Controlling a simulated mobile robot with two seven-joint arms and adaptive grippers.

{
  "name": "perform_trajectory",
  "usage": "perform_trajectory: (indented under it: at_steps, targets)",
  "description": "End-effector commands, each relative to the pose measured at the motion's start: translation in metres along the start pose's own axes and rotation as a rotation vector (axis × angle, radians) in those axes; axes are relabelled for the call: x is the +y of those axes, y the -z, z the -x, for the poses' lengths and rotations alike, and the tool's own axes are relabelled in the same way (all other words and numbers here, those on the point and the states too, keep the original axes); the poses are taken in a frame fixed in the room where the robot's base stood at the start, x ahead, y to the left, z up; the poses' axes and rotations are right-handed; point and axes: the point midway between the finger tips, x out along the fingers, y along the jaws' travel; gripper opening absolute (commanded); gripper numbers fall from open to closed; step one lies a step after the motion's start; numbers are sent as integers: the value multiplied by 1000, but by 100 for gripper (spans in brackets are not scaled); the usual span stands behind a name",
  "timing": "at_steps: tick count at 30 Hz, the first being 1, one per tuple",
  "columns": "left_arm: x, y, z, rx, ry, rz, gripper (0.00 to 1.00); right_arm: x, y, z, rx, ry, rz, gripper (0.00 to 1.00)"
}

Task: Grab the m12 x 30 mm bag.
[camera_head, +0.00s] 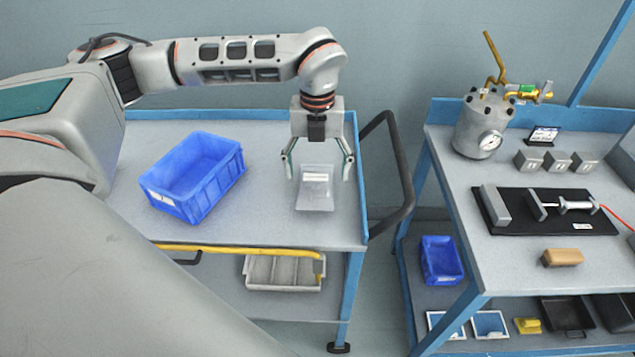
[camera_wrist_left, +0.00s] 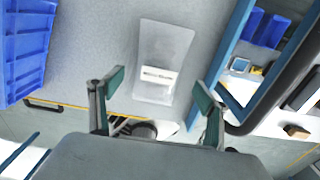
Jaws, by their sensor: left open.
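A clear flat bag (camera_head: 315,194) with a white label lies on the grey top of the cart at its right side. The label is too small to read. The bag also shows in the left wrist view (camera_wrist_left: 162,48), ahead of the fingers. My left gripper (camera_head: 318,176) points down over the bag with its fingers spread to either side and nothing between them. Its fingers also show in the left wrist view (camera_wrist_left: 158,100). I cannot tell how high the fingertips are above the cart top. My right gripper is not in view.
A blue bin (camera_head: 195,178) stands on the cart left of the bag. A black handle (camera_head: 405,175) rises at the cart's right end. A grey tray (camera_head: 284,272) sits on the lower shelf. A workbench (camera_head: 520,262) with a pressure vessel (camera_head: 480,125) stands to the right.

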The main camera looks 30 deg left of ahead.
Motion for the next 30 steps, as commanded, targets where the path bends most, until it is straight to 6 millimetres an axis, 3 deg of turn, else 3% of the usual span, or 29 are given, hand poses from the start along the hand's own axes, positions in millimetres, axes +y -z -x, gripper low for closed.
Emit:
perform_trajectory:
  at_steps: [10, 19, 20, 26, 30]
  targets:
    - [4, -2, -45, 2, 0, -1, 76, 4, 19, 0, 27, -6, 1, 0]
    - [4, -2, -50, 0, 2, -1, 76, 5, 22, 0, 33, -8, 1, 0]
    - [4, -2, -50, 0, 2, -1, 74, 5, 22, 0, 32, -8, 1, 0]
    - [4, -2, -50, 0, 2, -1, 22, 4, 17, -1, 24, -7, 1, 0]
    - [3, -2, -49, -1, 3, -1, 22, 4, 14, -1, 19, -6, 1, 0]
